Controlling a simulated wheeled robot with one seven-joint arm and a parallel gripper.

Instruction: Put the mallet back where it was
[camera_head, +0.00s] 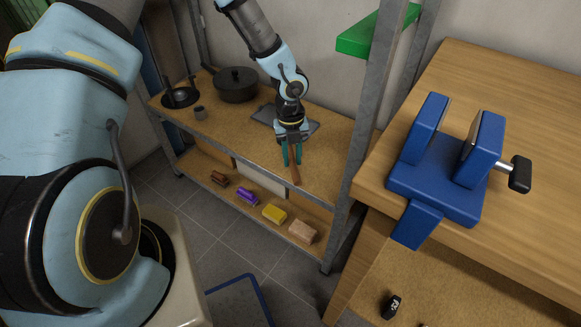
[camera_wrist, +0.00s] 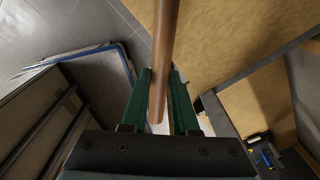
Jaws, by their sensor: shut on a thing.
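The mallet shows as a brown wooden handle (camera_head: 295,174), which also runs up out of the top of the wrist view (camera_wrist: 165,40). Its head cannot be made out in either view. My gripper (camera_head: 291,154) has green fingers shut on the handle, one on each side, as the wrist view also shows (camera_wrist: 161,78). In the head view the gripper is in front of the upper shelf board (camera_head: 232,134), near its front edge, and the handle points down towards the viewer.
Several blocks, one yellow (camera_head: 274,213), lie on the lower board. A blue vise (camera_head: 437,180) stands on the workbench (camera_head: 540,120) at right.

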